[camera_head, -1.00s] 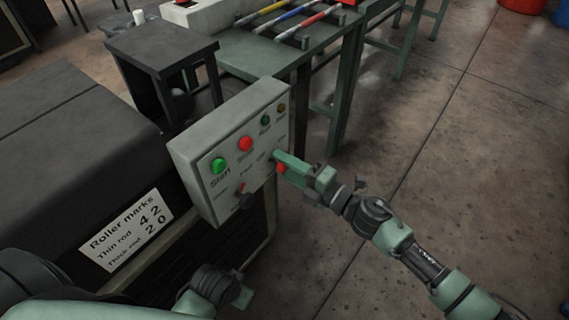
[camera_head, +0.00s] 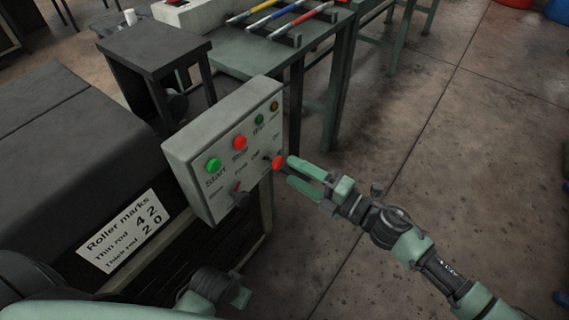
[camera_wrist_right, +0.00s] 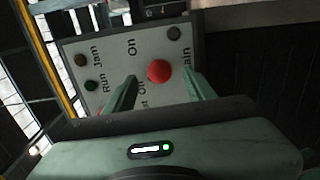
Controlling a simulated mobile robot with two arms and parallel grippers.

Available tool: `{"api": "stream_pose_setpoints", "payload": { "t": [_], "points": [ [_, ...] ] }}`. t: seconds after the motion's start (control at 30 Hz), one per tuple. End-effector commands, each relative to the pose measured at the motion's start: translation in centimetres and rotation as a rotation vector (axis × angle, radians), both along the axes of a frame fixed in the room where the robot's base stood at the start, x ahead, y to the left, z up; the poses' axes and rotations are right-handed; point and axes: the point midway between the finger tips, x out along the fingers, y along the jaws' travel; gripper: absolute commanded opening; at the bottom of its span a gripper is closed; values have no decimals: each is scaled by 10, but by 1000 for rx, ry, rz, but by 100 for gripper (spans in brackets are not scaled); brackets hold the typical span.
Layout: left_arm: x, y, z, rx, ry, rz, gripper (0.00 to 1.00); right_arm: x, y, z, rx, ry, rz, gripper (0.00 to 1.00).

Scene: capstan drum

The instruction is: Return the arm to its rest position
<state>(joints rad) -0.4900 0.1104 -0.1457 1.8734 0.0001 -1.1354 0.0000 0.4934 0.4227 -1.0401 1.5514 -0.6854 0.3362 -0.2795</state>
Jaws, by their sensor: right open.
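My right gripper (camera_head: 291,171) is open and empty, its two green fingers pointing left at the control box (camera_head: 185,150). Its tips are just right of the red main knob (camera_head: 278,162). In the right wrist view the red knob (camera_wrist_right: 159,70) shows between the spread fingers (camera_wrist_right: 159,77), with panel face around it; I see no contact. "On" and "Off" labels are beside the knob. Part of my left arm (camera_head: 215,286) shows at the bottom left; its fingers are not clear.
The box also has a green Start button (camera_head: 214,166), a red Stop button (camera_head: 240,143) and a lower switch (camera_head: 239,194). A dark machine cover (camera_head: 60,150) is left. A green table (camera_head: 255,60) with coloured rods stands behind. Open floor (camera_head: 440,150) lies right.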

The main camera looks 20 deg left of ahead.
Motion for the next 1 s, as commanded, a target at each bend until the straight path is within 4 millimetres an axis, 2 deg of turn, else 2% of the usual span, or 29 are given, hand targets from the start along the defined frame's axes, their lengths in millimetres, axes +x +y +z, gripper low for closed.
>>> {"api": "stream_pose_setpoints", "payload": {
  "t": [0.1, 0.2, 0.77, 0.9, 0.97, 1.0],
  "points": [
    [-1, 0, -3, 1, 4, 0, 36, -5, -14, 0, -1, 1, 0, 55],
    [-2, 0, -5, 0, 3, 0, 36, -8, -20, 0, 0, 0, 1, 55],
    [1, -2, -4, -4, 2, 2, 36, -7, -21, 0, 4, 5, -5, 55],
    [0, -2, -4, -3, 2, 2, 36, 8, -28, -1, 74, 110, -137, 55],
    [0, -2, -4, -3, 2, 1, 36, 22, -41, -7, 134, 214, -262, 55],
    [0, -2, -4, -3, 2, 1, 36, 31, -55, -16, 180, 308, -366, 55]
  ]
}}
